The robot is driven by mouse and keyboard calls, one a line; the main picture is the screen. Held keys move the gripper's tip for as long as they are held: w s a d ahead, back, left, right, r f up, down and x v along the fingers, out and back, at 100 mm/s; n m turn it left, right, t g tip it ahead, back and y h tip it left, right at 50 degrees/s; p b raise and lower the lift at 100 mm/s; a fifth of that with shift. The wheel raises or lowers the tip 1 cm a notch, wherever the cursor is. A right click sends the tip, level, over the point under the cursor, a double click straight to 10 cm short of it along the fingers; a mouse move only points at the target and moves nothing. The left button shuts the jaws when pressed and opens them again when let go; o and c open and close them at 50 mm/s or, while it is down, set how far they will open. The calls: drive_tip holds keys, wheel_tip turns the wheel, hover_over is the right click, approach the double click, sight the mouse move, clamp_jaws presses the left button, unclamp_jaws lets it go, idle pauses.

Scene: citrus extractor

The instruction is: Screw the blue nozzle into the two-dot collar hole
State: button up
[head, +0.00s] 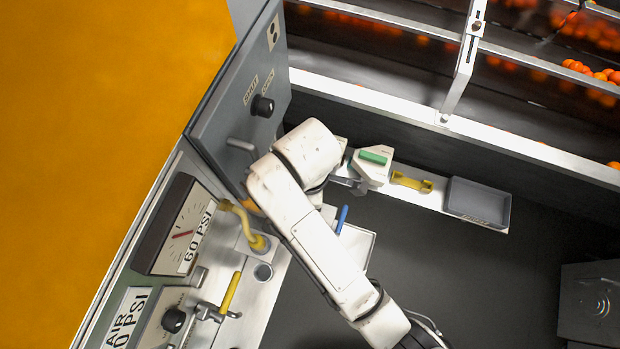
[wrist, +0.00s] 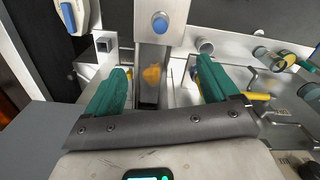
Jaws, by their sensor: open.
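My gripper (wrist: 160,68) is open in the wrist view, its two green fingers wide apart with no blue part between them. A round blue piece (wrist: 160,22) sits on a pale metal part beyond the fingertips; I cannot tell if it is the nozzle. In the head view a slim blue piece (head: 341,220) stands by a white tray (head: 357,244).
A yellow hose (head: 240,217) and a yellow-handled valve (head: 230,293) are near the ledge. A knob (head: 262,106) juts from the panel. A green-topped block (head: 373,157), yellow bracket (head: 411,182) and grey tray (head: 478,202) line the back shelf. The dark floor at centre right is clear.

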wheel_tip(320, 180, down, 11)
drive_tip(key=b, duration=0.3)
drive_tip(key=shift+r, duration=0.2)
drive_tip(key=c, duration=0.4)
wheel_tip(320, 180, down, 11)
drive_tip(key=shift+r+b, duration=0.15)
drive_tip(key=shift+b, duration=0.2)
drive_tip(key=c, duration=0.8)
drive_tip(key=o, duration=0.8)
drive_tip(key=shift+r, duration=0.1)
wheel_tip(320, 180, up, 11)
drive_tip(key=shift+f, duration=0.2)
